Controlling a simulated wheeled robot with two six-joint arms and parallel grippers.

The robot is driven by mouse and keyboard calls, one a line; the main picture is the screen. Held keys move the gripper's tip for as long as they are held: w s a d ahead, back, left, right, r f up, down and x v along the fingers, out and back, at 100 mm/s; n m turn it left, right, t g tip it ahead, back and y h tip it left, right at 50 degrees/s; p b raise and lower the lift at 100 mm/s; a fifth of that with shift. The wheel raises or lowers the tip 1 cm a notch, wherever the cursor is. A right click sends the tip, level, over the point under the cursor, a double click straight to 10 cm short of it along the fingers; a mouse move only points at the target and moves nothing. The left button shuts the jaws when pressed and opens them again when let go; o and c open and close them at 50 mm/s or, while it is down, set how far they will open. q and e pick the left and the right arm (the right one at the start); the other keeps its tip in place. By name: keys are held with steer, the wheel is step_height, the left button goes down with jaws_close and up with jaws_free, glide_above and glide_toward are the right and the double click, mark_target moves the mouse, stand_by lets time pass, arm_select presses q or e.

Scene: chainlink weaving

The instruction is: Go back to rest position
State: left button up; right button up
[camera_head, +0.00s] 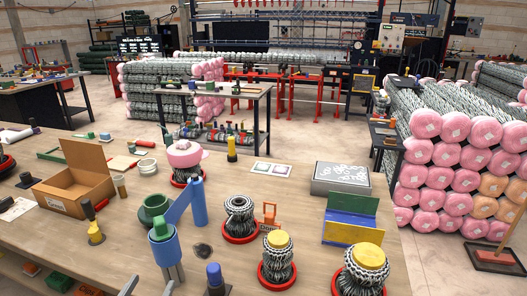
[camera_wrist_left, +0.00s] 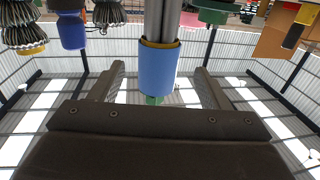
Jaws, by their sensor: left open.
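My left gripper (camera_wrist_left: 158,70) shows in the left wrist view. Its two dark fingers stand wide apart, with no object visibly gripped. The right gripper is in neither view.
Close to the arm stand a dark green round part (camera_head: 153,208), woven bundles in red rings (camera_head: 277,260) and a blue-capped black piece (camera_head: 216,283). An open cardboard box (camera_head: 75,188) lies left. A grey box (camera_head: 341,179) and a blue-yellow holder (camera_head: 350,218) lie right.

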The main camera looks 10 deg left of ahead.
arm_select(q)
steer(key=s+d+f+g, duration=0.2)
steer(key=s+f+g, duration=1.2)
steer(key=s, duration=0.4)
step_height(320, 180, down, 24)
steer(key=a+g, duration=0.2)
steer(key=s+d+f, duration=0.1)
steer(key=s+f, duration=1.4)
steer(key=f, duration=0.1)
steer(key=shift+s+d+f+g+h, duration=0.15)
steer(key=shift+d+f+g+h, duration=0.15)
steer(key=shift+d+f+g, duration=0.1)
